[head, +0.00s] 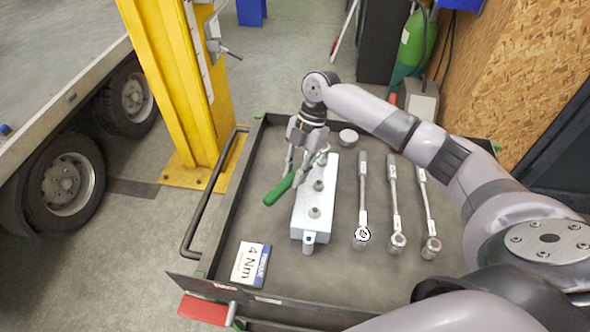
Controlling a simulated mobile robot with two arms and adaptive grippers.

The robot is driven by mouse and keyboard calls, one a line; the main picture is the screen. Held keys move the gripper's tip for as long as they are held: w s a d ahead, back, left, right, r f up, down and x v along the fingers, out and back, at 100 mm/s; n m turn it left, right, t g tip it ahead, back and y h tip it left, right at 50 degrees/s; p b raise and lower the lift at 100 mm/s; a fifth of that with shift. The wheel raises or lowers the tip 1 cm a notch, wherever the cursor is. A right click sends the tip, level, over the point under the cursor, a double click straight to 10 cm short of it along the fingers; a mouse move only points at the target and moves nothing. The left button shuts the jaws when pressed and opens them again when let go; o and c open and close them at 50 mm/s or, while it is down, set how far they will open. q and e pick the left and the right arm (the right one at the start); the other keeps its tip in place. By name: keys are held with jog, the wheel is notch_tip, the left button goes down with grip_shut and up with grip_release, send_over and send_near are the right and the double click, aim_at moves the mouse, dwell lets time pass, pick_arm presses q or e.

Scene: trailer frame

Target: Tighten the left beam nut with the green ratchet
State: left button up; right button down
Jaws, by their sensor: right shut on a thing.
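The green ratchet (278,190) has its green handle pointing down-left, beside the left edge of a pale metal beam (302,222). My right gripper (306,160) is over the far end of the beam and is shut on the ratchet's metal part near the handle. The beam carries nuts in a row, a middle nut (319,185) and a near nut (315,211). The gripper hides the ratchet's head and most of the beam's far end, so I cannot tell if the head sits on a nut. My left gripper is not in view.
Three wrenches (363,195) lie right of the beam on the dark tray-topped cart (275,275). A "4 Nm" card (250,264) lies front left. A yellow post (180,90) stands beyond the cart's left side.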

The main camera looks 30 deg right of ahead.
jog(key=shift+f+b, duration=0.3)
jog(key=shift+f, duration=0.35)
jog(key=shift+f, duration=0.1)
jog(key=c, duration=2)
grip_release()
grip_shut()
